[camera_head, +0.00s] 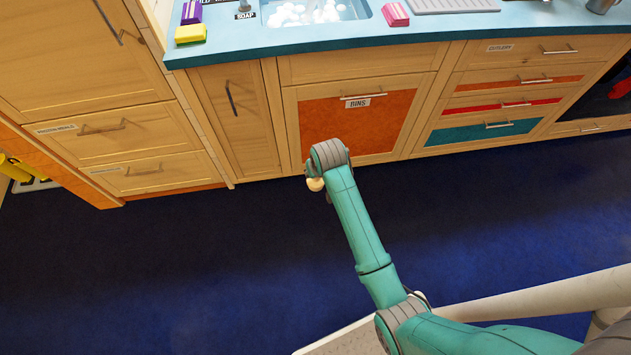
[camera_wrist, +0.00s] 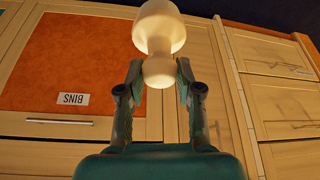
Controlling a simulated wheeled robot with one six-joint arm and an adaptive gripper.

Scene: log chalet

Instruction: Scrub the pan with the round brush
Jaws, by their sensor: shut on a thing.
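My gripper (camera_wrist: 159,82) is shut on a pale cream, rounded thing with a narrow waist, which looks like the round brush (camera_wrist: 158,32). The fingers close on its smaller knob end, and the wider part points away from my gripper. In the head view the brush (camera_head: 315,184) shows as a small pale knob beneath the end of my arm, in front of the cabinets and below counter height. My gripper's fingers are hidden there. I cannot make out a pan in either view.
A blue counter (camera_head: 260,42) holds a sink (camera_head: 318,14) with white suds. Yellow (camera_head: 190,34), purple (camera_head: 191,12) and pink (camera_head: 395,14) blocks stand beside it. The orange BINS door (camera_head: 358,120) and drawers (camera_head: 500,103) are below. The dark blue floor (camera_head: 190,270) is clear.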

